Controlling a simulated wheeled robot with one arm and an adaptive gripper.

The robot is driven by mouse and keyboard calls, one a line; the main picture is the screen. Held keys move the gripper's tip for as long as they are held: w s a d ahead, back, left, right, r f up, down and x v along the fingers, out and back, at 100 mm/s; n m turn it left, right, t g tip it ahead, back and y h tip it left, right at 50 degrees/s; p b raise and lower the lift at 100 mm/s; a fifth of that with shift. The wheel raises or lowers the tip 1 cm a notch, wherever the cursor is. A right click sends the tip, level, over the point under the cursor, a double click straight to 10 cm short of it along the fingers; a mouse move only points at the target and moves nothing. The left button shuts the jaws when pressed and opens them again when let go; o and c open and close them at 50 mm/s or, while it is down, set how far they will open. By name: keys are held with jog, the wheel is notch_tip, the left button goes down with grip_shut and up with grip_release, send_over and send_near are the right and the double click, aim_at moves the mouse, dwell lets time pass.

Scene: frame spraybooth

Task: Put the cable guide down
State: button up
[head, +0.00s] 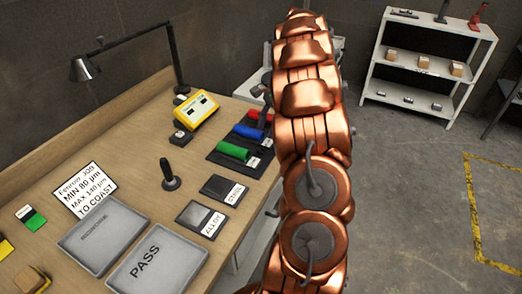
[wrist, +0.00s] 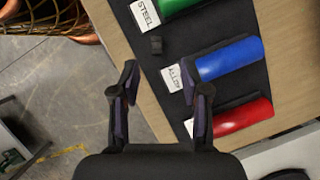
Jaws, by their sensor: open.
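My gripper (wrist: 159,82) is open in the wrist view, with nothing between its fingers. It is over the edge of the wooden bench (wrist: 127,38), beside a dark mat (wrist: 225,30). A small dark piece (wrist: 156,45) lies at the mat's edge between the STEEL and ALLOY labels, just beyond the fingertips and apart from them. It may be the cable guide, but I cannot tell for certain. In the head view my arm hides the gripper.
Green (head: 233,150), blue (head: 249,132) and red (head: 259,116) cylinders lie on the mat. A yellow device (head: 196,111), a dark upright knob (head: 170,176), a PASS tray (head: 158,262) and a desk lamp (head: 84,69) are on the bench. The floor at right is open before a shelf (head: 425,66).

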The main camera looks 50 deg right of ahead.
aim_at(261, 149)
jog(key=shift+s+p+x, duration=0.1)
jog(key=shift+p+x, duration=0.5)
jog(key=shift+x, duration=1.3)
jog(key=shift+s+p+x, duration=0.15)
jog(key=shift+p+x, duration=0.4)
jog(key=shift+x, duration=1.35)
jog(key=shift+d+f, duration=0.1)
jog(key=shift+d, duration=0.1)
jog(key=shift+c, duration=0.3)
grip_shut()
